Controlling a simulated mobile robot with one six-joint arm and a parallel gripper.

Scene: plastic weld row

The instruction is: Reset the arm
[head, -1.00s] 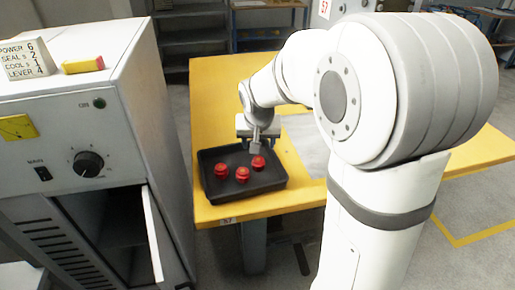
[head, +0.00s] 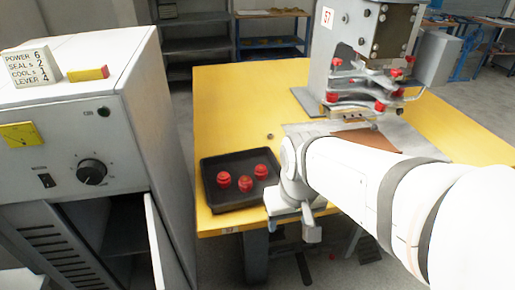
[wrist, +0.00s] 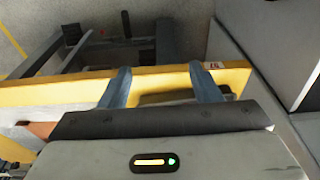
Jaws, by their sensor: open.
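My gripper (head: 292,228) hangs at the table's front edge, just right of the black tray (head: 212,197), with its fingers pointing down. In the wrist view my gripper (wrist: 162,84) has its two blue-grey fingers well apart, with nothing held between them. My white arm reaches in from the right side of the head view and hides part of the table and the tray's right end.
Several red knobs (head: 245,183) sit in the tray. A welding press (head: 350,60) with red knobs stands behind my arm, beside a brown sheet (head: 368,139). A grey cabinet (head: 105,140) with an open door is left. The yellow table (head: 228,100) is clear behind the tray.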

